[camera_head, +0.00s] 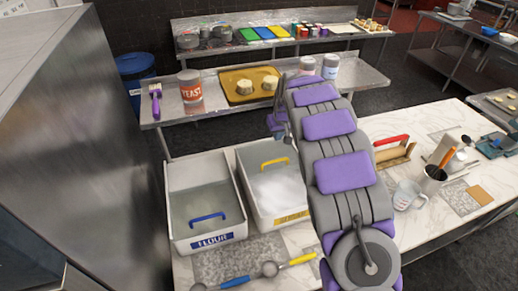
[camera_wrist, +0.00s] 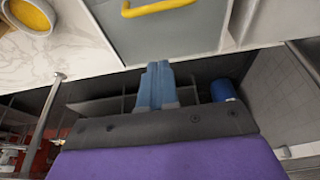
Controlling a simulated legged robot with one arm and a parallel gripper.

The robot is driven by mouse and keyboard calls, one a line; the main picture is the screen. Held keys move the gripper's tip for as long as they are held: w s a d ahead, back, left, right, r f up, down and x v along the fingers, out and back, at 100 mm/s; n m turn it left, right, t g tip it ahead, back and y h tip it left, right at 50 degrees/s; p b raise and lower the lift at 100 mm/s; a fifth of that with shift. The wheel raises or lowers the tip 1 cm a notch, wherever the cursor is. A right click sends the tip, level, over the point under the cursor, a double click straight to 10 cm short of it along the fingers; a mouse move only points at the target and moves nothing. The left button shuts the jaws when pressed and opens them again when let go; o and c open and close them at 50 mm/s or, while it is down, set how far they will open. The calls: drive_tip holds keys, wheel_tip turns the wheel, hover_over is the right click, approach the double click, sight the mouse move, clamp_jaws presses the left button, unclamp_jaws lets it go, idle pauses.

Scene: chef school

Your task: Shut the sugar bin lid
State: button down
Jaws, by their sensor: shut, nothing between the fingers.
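The sugar bin (camera_head: 251,203) is a white rectangular tub on the counter, with a yellow label partly hidden by my arm. Its grey lid with a yellow handle (camera_head: 274,162) sits toward the far part of the bin. White sugar (camera_head: 275,190) shows in front of the handle. In the wrist view, the yellow handle (camera_wrist: 160,8) is at the top edge on a flat grey panel, the lid (camera_wrist: 175,38). My gripper (camera_wrist: 157,68) is shut and empty, its blue fingertips near the panel's edge. Contact cannot be told. My arm hides the gripper's tips in the head view.
The flour bin (camera_head: 205,239) with a blue handle stands left of the sugar bin. Measuring spoons (camera_head: 269,268) lie in front. A jug (camera_head: 407,195) and utensil cup (camera_head: 432,180) stand right. A yeast can (camera_head: 190,87) and yellow tray (camera_head: 240,95) are on the shelf behind.

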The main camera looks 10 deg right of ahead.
hover_over(275, 165)
drive_tip(key=w, duration=0.4)
drive_tip(key=f, duration=0.6)
drive_tip(key=a+f, duration=0.1)
drive_tip(key=f, duration=0.2)
drive_tip(key=shift+f, duration=0.2)
drive_tip(key=shift+d+f, duration=0.15)
drive_tip(key=shift+f, duration=0.1)
drive_tip(key=shift+s+d+p, duration=0.25)
drive_tip(key=shift+s+p, duration=0.05)
drive_tip(key=shift+s, duration=0.6)
drive_tip(key=shift+s+a+f, duration=0.1)
drive_tip(key=shift+s+f, duration=0.15)
drive_tip(key=shift+s, duration=0.7)
drive_tip(key=shift+s+d, duration=0.1)
drive_tip(key=shift+d, duration=0.1)
drive_tip(key=shift+s, duration=0.1)
